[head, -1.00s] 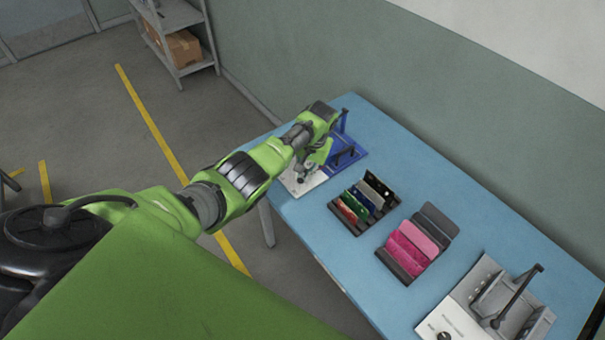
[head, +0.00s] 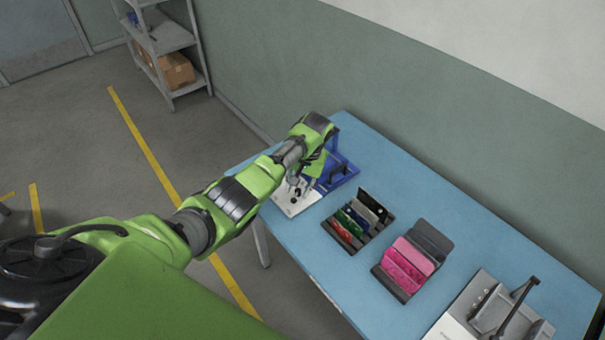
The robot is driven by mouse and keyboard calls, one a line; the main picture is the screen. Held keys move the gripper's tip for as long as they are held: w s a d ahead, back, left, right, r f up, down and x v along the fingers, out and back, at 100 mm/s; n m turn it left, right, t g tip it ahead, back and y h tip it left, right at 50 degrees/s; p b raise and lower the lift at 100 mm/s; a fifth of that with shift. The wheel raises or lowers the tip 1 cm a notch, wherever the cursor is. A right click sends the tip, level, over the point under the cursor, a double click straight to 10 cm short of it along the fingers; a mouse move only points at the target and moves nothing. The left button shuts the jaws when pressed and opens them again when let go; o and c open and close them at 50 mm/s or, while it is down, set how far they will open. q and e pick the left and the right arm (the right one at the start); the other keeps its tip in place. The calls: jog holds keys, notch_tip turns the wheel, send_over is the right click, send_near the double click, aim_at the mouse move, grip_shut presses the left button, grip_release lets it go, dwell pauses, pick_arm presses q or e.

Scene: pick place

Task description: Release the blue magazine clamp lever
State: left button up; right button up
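The blue magazine fixture (head: 345,172) stands at the far left end of the blue table. It has a blue frame, a dark lever (head: 338,167) on its right side and a pale plate (head: 291,203) in front. My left arm reaches over it from the left and hides much of it. My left gripper (head: 297,190) points down over the pale plate; its fingers are small and partly hidden, so I cannot tell whether they are open or touch anything. My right gripper is out of view.
A dark rack (head: 341,237) with green, red, blue and black cards stands right of the fixture. Another rack (head: 392,284) holds pink and grey pieces. A grey fixture with a black lever (head: 515,305) stands at the lower right. Blue tabletop (head: 455,235) lies clear behind the racks.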

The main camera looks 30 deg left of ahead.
pick_arm(q)
notch_tip(320, 180, up, 9)
jog(key=d, duration=0.1)
jog(key=shift+w+d, duration=0.15)
jog(key=shift+d, duration=0.25)
jog(key=shift+f, duration=0.15)
